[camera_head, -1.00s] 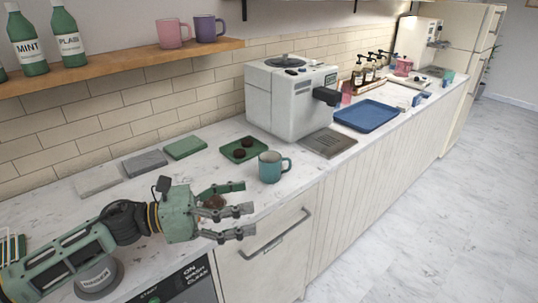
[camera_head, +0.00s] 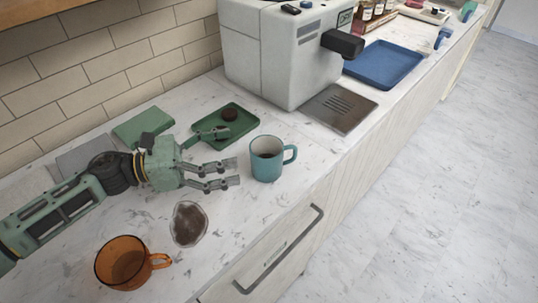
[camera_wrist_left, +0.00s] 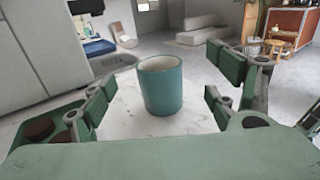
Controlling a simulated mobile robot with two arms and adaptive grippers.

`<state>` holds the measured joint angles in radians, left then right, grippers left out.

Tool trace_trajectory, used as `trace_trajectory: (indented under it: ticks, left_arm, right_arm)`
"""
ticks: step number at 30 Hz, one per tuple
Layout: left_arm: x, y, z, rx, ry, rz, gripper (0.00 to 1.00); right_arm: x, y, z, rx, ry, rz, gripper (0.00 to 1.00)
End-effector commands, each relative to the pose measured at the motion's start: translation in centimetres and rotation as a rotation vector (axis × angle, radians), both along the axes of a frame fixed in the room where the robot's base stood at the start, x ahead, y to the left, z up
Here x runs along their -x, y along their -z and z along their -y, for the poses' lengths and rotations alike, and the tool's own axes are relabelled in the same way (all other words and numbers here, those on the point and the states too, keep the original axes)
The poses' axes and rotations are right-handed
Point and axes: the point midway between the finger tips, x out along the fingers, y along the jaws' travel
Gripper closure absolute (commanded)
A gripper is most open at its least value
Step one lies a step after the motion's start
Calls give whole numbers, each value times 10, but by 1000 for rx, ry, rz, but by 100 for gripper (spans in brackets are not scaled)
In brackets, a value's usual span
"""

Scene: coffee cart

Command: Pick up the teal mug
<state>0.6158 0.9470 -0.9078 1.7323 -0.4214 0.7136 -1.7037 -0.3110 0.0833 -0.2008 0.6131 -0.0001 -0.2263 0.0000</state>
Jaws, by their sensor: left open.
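In the left wrist view the mug (camera_wrist_left: 161,87) stands centred ahead, between the spread fingers (camera_wrist_left: 163,100) and apart from both. Its handle is hidden there. My right gripper is not in view.
A green tray (camera_head: 249,113) with a dark round piece lies behind the gripper. The coffee machine (camera_head: 270,55) and its drip grate (camera_head: 340,108) stand beyond. A blue tray (camera_head: 385,65) lies farther right.

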Motion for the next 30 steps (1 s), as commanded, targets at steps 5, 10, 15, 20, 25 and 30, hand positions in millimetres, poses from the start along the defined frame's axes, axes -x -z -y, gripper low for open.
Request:
trace_trajectory:
  ticks: [5,10,15,20,25,30]
  left_arm:
    - [-1,31,3,3,0,0,19]
    - [-6,29,22,1,0,2,19]
    - [-9,28,35,2,0,3,19]
    - [-14,27,59,2,1,0,19]
    - [-18,30,73,0,-1,1,19]
    - [-18,31,73,0,-2,1,19]
  right_arm:
    - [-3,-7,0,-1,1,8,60]
    - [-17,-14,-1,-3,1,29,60]
    - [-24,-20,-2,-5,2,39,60]
    - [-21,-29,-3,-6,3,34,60]
    - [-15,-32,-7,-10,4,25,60]
    - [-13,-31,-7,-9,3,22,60]
